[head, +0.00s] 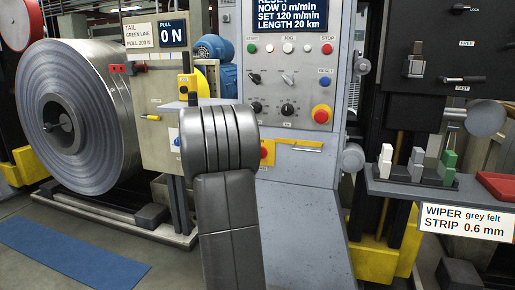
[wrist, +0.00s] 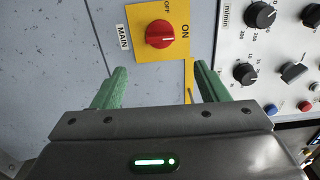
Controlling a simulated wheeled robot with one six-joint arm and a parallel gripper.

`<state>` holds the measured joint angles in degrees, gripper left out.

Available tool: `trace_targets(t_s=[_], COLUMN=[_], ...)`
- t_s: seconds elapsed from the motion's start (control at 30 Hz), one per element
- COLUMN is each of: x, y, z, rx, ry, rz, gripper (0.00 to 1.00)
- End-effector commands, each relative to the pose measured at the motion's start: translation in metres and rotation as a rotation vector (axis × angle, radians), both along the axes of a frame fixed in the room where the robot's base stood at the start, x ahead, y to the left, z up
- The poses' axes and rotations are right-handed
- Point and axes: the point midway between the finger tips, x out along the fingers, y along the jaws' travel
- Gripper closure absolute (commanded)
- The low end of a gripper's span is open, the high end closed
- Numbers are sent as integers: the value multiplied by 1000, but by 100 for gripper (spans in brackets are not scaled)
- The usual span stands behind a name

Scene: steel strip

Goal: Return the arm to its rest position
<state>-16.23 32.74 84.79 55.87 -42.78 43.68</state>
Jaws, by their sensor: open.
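My gripper (wrist: 160,74) shows in the wrist view with its two green fingers spread apart and nothing between them. It faces the grey control panel (wrist: 80,30). A red rotary knob (wrist: 160,34) on a yellow plate marked MAIN, OFF and ON lies just beyond the fingertips, apart from them. In the head view my arm (head: 225,190) rises in front of the control panel (head: 300,215) and hides my gripper. The yellow plate with the red knob (head: 265,152) shows there just right of my arm, partly covered.
A large steel coil (head: 75,115) stands at the left. The panel carries buttons, dials and a red emergency button (head: 321,114). A shelf (head: 440,193) at the right holds white, grey and green blocks and a red tray (head: 497,185). A blue mat (head: 75,252) lies on the floor.

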Motion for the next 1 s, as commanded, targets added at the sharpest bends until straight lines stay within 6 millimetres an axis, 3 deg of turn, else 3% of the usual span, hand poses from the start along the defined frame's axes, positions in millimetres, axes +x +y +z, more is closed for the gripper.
trace_targets(t_s=[0.17, 0.9, 1.0], x=[-29, 98, 105], y=[10, -33, -34], z=[1, -1, 5], rx=[-1, -1, -55], ry=[1, -2, 18], rz=[2, -2, 1], gripper=[33, 33, 33])
